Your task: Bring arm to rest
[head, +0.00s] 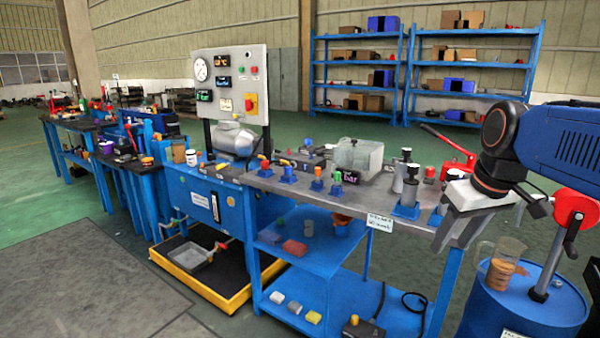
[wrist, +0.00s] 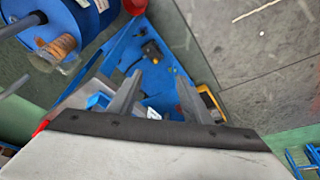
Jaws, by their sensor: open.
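My gripper (head: 452,240) is at the right of the head view, above the right end of the steel-topped workbench (head: 345,200). It points down with its jaws apart. In the wrist view my gripper (wrist: 158,85) shows two grey fingers spread, with nothing between them. Behind the fingers is the blue lower shelf of the bench (wrist: 150,65). I cannot tell how far the fingertips are from the bench edge.
A blue drum (head: 525,305) carries a beaker (head: 500,270) of brown liquid and a red-headed crank pump (head: 572,215), close to my gripper. Fittings and a clear tank (head: 358,158) crowd the bench top. A yellow-rimmed tray (head: 215,290) lies below. Grey floor (head: 70,285) is clear at left.

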